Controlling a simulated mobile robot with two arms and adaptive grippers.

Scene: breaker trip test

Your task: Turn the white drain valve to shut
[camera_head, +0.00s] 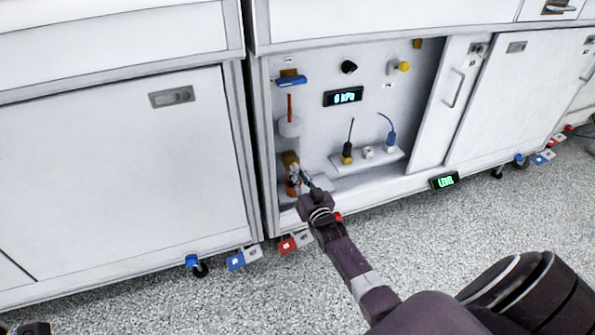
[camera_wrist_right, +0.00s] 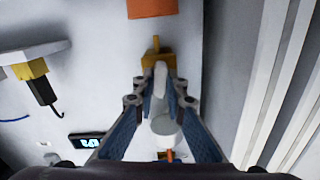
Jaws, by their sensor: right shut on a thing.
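The white drain valve's pale handle (camera_wrist_right: 160,82) stands out from a yellow valve body (camera_wrist_right: 154,58) in the right wrist view. My right gripper (camera_wrist_right: 160,96) is shut on this handle, with a finger on each side. In the head view my right gripper (camera_head: 301,178) reaches into the open bay at its lower left, in front of the yellow body (camera_head: 290,158), and hides the handle. An orange cylinder (camera_wrist_right: 152,8) is near the valve. Only a dark bit at the bottom left corner of the head view may be my left gripper (camera_head: 32,328); its fingers are not clear.
A white cylinder (camera_head: 290,126) and a blue-handled valve (camera_head: 291,80) are above the valve. A display (camera_head: 344,96) reads 0 kPa; another (camera_head: 445,181) reads LEVEL. A white shelf (camera_head: 377,161) with yellow-based fittings is to the right. The bay's left frame (camera_head: 264,150) is close by.

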